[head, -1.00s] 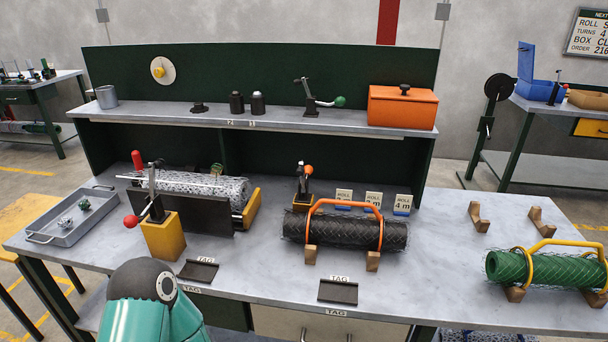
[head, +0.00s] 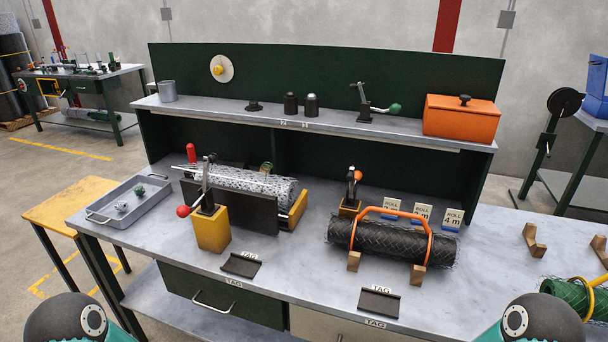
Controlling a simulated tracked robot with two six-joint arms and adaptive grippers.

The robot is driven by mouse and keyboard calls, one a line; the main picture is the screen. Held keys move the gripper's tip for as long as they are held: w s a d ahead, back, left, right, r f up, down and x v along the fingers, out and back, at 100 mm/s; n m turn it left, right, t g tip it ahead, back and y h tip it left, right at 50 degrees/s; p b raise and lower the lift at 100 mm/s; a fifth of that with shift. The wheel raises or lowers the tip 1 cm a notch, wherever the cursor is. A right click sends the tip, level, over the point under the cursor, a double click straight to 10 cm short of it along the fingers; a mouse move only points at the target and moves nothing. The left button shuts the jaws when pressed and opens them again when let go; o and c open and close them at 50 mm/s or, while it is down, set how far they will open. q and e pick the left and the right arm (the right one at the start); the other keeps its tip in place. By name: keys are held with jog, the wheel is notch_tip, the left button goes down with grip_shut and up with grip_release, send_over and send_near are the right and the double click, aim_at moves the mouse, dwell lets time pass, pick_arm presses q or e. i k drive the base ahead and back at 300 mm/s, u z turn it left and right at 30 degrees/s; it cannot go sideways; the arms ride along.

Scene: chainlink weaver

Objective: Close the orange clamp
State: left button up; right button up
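The orange clamp (head: 352,188) is a small dark toggle clamp with an orange-tipped handle. It stands on a yellow block behind the black mesh roll (head: 378,239), and its handle points up. The roll hides its lower part, and I cannot tell whether its arm presses on anything. An orange hoop handle (head: 405,216) spans the roll, which rests on wooden blocks. Neither gripper is in view; only upper parts of my two arms show at the bottom corners, well apart from the clamp.
A red-handled clamp (head: 206,205) on a yellow block stands left, beside a silver mesh roll (head: 240,185). A green-handled clamp (head: 375,106) and an orange box (head: 461,118) sit on the shelf. A grey tray (head: 130,203) is at the left. The bench front holds dark tag plates (head: 379,302).

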aim_at(352, 176)
jog(key=z, duration=0.1)
jog(key=i, duration=0.2)
jog(key=u, duration=2.05)
jog(key=k, duration=1.55)
jog(key=z, duration=0.95)
jog(key=i, duration=1.2)
jog(key=u, duration=0.05)
